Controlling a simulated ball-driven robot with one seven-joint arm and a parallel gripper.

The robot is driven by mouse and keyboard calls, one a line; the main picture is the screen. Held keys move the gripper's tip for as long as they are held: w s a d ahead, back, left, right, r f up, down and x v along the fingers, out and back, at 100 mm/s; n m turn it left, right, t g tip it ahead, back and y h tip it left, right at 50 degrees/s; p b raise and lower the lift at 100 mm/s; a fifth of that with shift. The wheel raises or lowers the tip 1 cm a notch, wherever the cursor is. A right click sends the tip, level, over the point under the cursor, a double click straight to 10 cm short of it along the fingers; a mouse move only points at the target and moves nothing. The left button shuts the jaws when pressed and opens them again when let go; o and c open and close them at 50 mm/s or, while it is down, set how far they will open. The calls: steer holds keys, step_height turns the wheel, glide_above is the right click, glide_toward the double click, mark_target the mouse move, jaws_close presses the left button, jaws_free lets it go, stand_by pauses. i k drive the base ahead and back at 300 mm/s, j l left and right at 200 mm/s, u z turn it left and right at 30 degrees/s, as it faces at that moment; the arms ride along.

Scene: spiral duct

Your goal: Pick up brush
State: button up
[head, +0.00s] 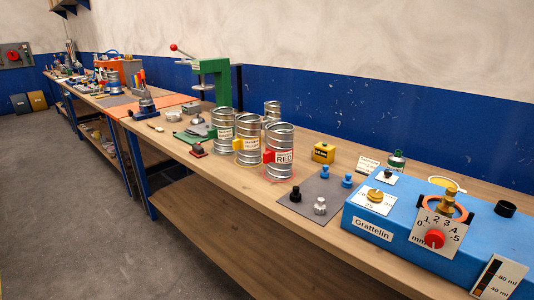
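No brush stands out clearly. A small tan, elongated object (155,126) lies near the far front corner of the near workbench; it may be the brush, but it is too small to tell. My gripper and arm are not in view.
The near workbench (345,202) runs along the blue and white wall. It carries silver cans (279,160), a green lever press (211,70), a grey mat (315,197) with small knobs, and a blue "Grattelin" box (385,231). A cluttered bench (90,97) stands farther off. The grey floor (75,220) at left is clear.

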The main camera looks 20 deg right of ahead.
mark_target(159, 129)
steer(key=i+j, duration=1)
steer(key=i, duration=0.25)
steer(key=i+j+u, duration=0.1)
steer(key=i+j, duration=0.85)
steer(key=i, duration=0.3)
steer(key=i+j+z, duration=0.1)
steer(key=i+j, duration=0.15)
steer(key=i+j+z, duration=0.1)
steer(key=j, duration=0.3)
steer(key=i+j, duration=0.3)
steer(key=i+j+z, duration=0.15)
steer(key=j, duration=0.2)
steer(key=i, duration=0.05)
